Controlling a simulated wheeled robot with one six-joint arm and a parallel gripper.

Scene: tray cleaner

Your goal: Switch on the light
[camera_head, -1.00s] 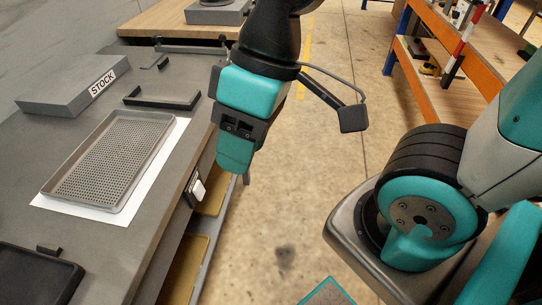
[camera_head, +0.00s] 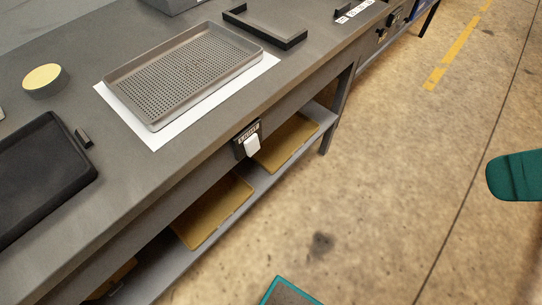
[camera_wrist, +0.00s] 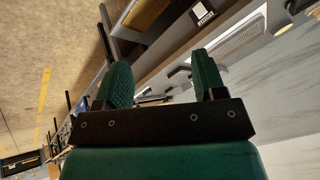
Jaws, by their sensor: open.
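A small switch box (camera_head: 246,140) with a white rocker or flap and a small label sits on the front edge of the grey workbench. It also appears, dark with a white face, near the top of the wrist view (camera_wrist: 203,13). I cannot tell whether it is on or off. My gripper (camera_wrist: 162,72) is open and empty, its two green fingers apart, with the bench and switch some way beyond it.
The workbench (camera_head: 150,178) holds a perforated grey tray (camera_head: 185,72) on a white sheet, a black tray (camera_head: 40,175), a round yellow-topped piece (camera_head: 45,80) and a black bracket (camera_head: 265,30). A lower shelf (camera_head: 165,262) carries yellowish trays. The floor right of the bench is open.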

